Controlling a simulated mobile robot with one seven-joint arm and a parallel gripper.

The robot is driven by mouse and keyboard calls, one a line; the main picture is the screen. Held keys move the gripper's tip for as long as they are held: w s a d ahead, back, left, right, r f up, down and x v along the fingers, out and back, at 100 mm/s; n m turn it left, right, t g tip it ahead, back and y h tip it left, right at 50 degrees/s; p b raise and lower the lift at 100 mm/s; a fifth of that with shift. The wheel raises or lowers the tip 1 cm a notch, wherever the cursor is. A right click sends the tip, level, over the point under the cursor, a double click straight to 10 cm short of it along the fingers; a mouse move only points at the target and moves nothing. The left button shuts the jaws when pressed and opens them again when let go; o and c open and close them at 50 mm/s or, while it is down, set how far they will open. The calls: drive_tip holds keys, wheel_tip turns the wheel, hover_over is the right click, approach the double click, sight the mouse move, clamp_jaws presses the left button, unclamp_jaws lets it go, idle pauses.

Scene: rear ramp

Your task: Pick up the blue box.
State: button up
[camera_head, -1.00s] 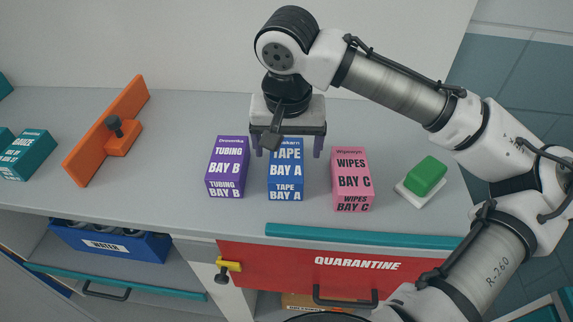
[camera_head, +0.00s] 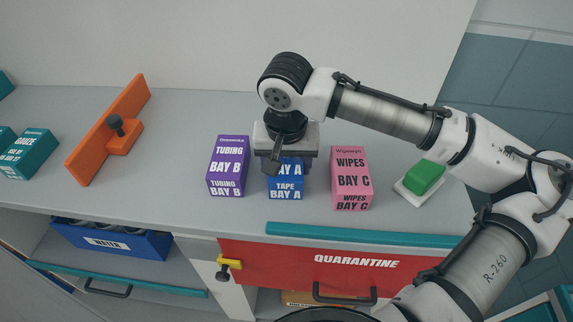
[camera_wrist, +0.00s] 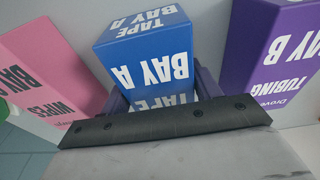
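The blue box (camera_head: 286,188), labelled TAPE BAY A, stands upright on the grey counter between a purple box and a pink box. My gripper (camera_head: 286,150) is lowered over it from above and hides its upper part. In the wrist view the blue box (camera_wrist: 150,58) rises between the two dark purple fingers of my gripper (camera_wrist: 162,95), one on each side. The fingers look spread around the box. Their tips are hidden, and I cannot tell whether they touch it.
The purple box (camera_head: 228,165) stands close on the left and the pink box (camera_head: 351,178) close on the right. A green block (camera_head: 425,177) lies on a white base further right. An orange bracket (camera_head: 105,130) stands left. The red QUARANTINE drawer (camera_head: 300,262) is below the counter (camera_head: 190,205).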

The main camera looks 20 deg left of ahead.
drive_tip(key=c, duration=0.6)
drive_tip(key=shift+c, duration=0.2)
drive_tip(key=shift+r, duration=0.1)
wheel_tip(320, 180, up, 20)
drive_tip(key=shift+b, duration=0.35)
